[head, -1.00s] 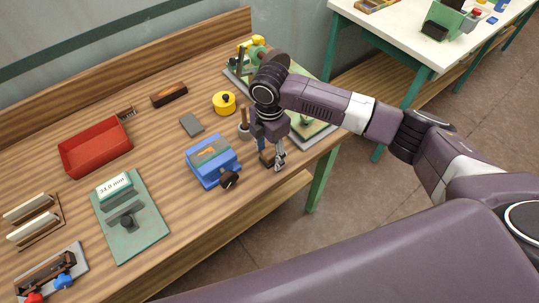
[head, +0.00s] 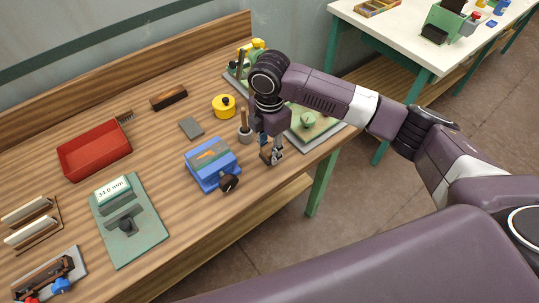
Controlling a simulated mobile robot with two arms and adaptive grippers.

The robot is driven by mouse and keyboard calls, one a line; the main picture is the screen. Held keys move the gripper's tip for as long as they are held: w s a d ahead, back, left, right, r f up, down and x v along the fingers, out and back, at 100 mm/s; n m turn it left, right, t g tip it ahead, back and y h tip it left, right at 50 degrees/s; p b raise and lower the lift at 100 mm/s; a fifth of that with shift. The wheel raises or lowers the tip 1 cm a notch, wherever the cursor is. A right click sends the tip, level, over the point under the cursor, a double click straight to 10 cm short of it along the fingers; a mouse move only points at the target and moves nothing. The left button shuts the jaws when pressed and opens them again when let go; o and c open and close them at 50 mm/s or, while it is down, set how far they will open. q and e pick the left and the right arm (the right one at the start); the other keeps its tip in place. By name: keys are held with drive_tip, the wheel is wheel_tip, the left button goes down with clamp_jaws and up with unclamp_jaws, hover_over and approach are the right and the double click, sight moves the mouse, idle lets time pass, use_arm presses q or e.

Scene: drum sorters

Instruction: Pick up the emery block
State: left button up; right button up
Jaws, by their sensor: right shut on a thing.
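My right gripper (head: 272,156) points down at the front right edge of the wooden bench, just right of the blue box. It is shut on a small dark brown block (head: 265,157), which I take to be the emery block. The fingers partly hide the block, and I cannot tell whether it touches the bench top. My left gripper is not in view.
The blue box (head: 210,170) with a dark knob stands close left of the gripper. A grey pot (head: 244,134) with a handle stands behind it. A yellow pot (head: 224,106), grey slab (head: 191,127), red tray (head: 94,152) and green gauge plate (head: 130,236) lie further left.

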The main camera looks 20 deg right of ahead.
sight(269, 148)
wheel_tip(269, 148, up, 17)
drive_tip(key=b, duration=0.1)
drive_tip(key=shift+f, duration=0.2)
